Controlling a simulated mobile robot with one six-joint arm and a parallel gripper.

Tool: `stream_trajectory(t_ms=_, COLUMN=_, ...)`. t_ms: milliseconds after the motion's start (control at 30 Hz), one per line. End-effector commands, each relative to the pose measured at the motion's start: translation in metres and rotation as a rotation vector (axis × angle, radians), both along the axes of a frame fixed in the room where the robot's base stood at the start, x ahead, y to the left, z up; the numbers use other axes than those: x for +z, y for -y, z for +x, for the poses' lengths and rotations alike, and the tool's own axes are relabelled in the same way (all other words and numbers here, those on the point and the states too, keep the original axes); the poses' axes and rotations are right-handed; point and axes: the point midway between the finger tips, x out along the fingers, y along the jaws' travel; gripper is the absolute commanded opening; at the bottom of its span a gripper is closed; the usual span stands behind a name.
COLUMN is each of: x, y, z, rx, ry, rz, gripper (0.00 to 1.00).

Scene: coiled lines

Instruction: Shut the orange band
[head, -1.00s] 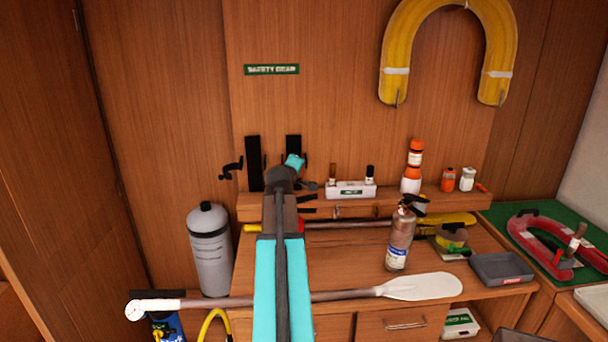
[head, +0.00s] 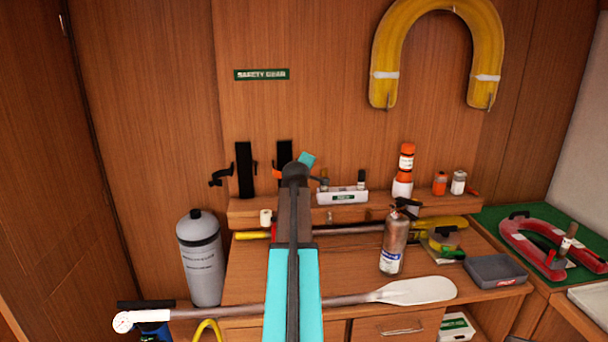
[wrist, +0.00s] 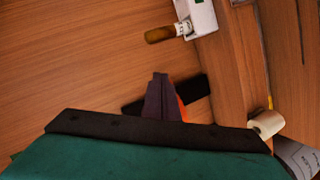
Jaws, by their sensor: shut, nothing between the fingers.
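The orange band (head: 277,173) shows as a small orange piece at the right-hand black wall bracket (head: 285,155), left of my wrist. In the wrist view a strip of orange (wrist: 184,108) shows just right of my gripper (wrist: 160,78), in front of the black bracket (wrist: 195,88). My gripper is shut and empty, its dark fingertips close to the bracket. I cannot tell whether they touch the band. Most of the band is hidden behind the fingers and wrist. In the head view my arm hides the fingers.
A second black bracket (head: 244,170) with a black hook (head: 220,177) is to the left. A grey cylinder (head: 201,258), a paddle (head: 420,291) and an extinguisher (head: 394,243) stand or lie lower down.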

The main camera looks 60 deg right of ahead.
Motion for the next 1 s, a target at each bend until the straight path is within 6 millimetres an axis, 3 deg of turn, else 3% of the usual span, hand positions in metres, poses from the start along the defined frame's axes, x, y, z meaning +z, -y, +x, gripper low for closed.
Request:
stream_trajectory(t_ms=567, x=0.001, y=-0.002, z=0.0, rx=0.001, ry=0.0, rz=-0.001, gripper=0.0)
stream_trajectory(t_ms=1000, x=0.022, y=-0.036, z=-0.001, rx=0.006, ry=0.001, rz=-0.001, gripper=0.0)
